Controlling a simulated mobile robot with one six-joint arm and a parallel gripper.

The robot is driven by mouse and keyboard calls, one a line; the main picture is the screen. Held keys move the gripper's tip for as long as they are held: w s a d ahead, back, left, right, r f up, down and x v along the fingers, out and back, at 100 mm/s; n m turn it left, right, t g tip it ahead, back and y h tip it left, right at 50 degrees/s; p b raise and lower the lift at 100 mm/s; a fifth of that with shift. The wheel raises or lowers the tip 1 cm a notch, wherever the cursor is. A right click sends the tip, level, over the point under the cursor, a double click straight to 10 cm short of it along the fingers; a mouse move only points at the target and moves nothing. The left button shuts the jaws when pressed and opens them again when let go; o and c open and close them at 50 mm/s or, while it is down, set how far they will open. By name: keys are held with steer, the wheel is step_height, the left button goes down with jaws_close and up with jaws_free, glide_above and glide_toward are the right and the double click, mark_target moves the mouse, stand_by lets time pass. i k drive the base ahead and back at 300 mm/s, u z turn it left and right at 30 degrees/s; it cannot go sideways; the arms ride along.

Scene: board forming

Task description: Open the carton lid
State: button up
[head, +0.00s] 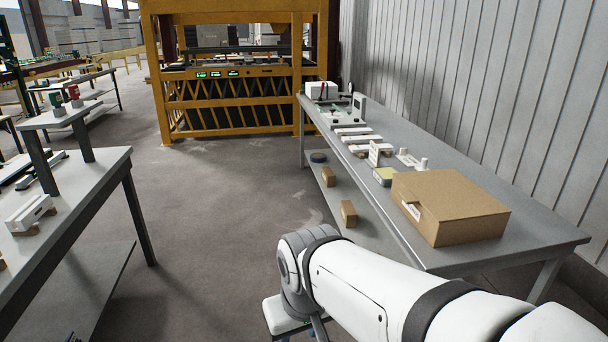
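The brown cardboard carton (462,222) sits on the near part of the grey table (545,238) at the right. Its lid (455,193) looks closed and flat, and a small white label shows on its left side. My white arm reaches in from the lower right, in front of the table's near end. Its wrist hangs down at the bottom middle, left of the carton and apart from it. The fingers of my gripper are cut off below the picture edge, so what they hold or how they stand is hidden.
A corrugated wall (500,90) runs along the right. Another workbench (70,205) stands at left, with open floor (215,230) between.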

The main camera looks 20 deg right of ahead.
mark_target(447, 195)
steer(key=z, duration=0.1)
steer(key=i, duration=0.85)
steer(key=z, duration=0.4)
steer(key=k, duration=0.9)
steer(key=z, duration=0.15)
steer(key=i, duration=0.9)
steer(key=u, duration=0.05)
